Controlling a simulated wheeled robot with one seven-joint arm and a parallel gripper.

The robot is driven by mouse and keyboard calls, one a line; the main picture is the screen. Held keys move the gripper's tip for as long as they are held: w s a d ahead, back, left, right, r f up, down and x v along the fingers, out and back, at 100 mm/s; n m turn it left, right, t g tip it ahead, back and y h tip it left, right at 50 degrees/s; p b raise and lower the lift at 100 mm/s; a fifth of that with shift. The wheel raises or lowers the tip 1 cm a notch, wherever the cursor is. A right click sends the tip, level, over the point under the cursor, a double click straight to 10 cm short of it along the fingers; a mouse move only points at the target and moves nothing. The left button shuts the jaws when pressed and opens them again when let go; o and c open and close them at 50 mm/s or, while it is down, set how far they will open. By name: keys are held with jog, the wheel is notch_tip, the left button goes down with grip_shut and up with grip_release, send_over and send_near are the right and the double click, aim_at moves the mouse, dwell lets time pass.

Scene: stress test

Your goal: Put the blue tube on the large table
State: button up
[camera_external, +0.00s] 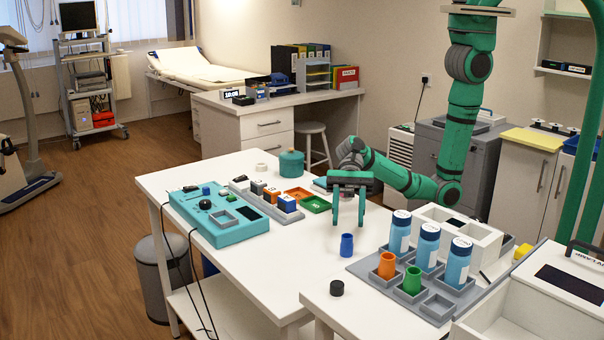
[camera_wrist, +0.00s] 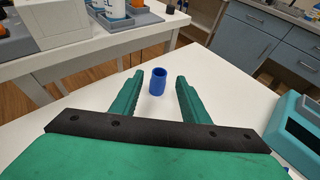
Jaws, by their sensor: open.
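The blue tube (camera_external: 346,245) is a small open-topped cup standing upright on the white large table (camera_external: 240,262), near its right edge. In the wrist view the blue tube (camera_wrist: 158,81) stands ahead of my gripper, centred between the fingers but beyond their tips. My gripper (camera_external: 348,222) is open and empty, its two green fingers pointing down above the table near the tube. In the wrist view my gripper (camera_wrist: 159,76) shows both fingers spread apart, touching nothing.
A grey rack (camera_external: 437,308) on the adjoining table at right holds an orange cup (camera_external: 387,266), a green cup (camera_external: 412,281) and blue-labelled bottles (camera_external: 428,247). A black cap (camera_external: 337,288) sits in front. A teal device (camera_external: 218,222) and a grey block tray (camera_external: 288,214) stand left.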

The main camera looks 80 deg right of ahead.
jog(key=v, duration=0.7)
jog(key=shift+d, duration=0.2)
